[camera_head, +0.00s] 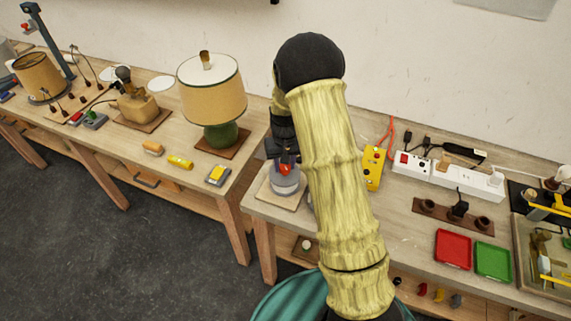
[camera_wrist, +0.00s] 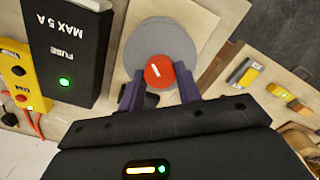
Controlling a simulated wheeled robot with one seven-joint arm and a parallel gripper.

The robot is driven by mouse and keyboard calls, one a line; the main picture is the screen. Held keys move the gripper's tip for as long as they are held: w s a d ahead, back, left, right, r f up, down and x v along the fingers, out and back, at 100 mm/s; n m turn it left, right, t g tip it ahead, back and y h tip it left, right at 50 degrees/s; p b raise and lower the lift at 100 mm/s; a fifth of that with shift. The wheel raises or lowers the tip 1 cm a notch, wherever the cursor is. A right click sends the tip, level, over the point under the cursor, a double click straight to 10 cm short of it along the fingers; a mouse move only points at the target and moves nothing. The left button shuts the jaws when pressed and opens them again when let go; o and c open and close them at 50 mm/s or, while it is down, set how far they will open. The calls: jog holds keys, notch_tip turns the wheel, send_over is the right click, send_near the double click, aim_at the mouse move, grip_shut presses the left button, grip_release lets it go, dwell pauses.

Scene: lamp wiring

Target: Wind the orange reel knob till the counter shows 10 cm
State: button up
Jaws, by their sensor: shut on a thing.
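The orange-red reel knob (camera_wrist: 171,72) sits on top of a grey round reel (camera_wrist: 146,45), with a short white mark on its face. My gripper (camera_wrist: 160,88) is over the reel, shut on the knob with a dark finger on either side. In the head view the knob (camera_head: 284,169) shows under my gripper (camera_head: 285,160), and the grey reel (camera_head: 286,184) stands on a pale board near the bench's left end. My arm hides part of the reel's right side. No counter reading can be made out in either view.
A black fuse box (camera_wrist: 70,50) and a yellow box (camera_wrist: 20,72) stand close beside the reel. A power strip (camera_head: 468,180), a red tray (camera_head: 453,249) and a green tray (camera_head: 492,260) lie to the right. A lamp (camera_head: 212,95) stands on the left bench.

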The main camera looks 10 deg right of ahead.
aim_at(285, 166)
jog(key=m, duration=0.3)
jog(key=shift+d+m, duration=0.1)
jog(key=shift+m, duration=2.3)
jog(key=o, duration=1)
jog(key=shift+r, duration=0.2)
notch_tip(285, 166, up, 17)
jog(key=b, duration=0.2)
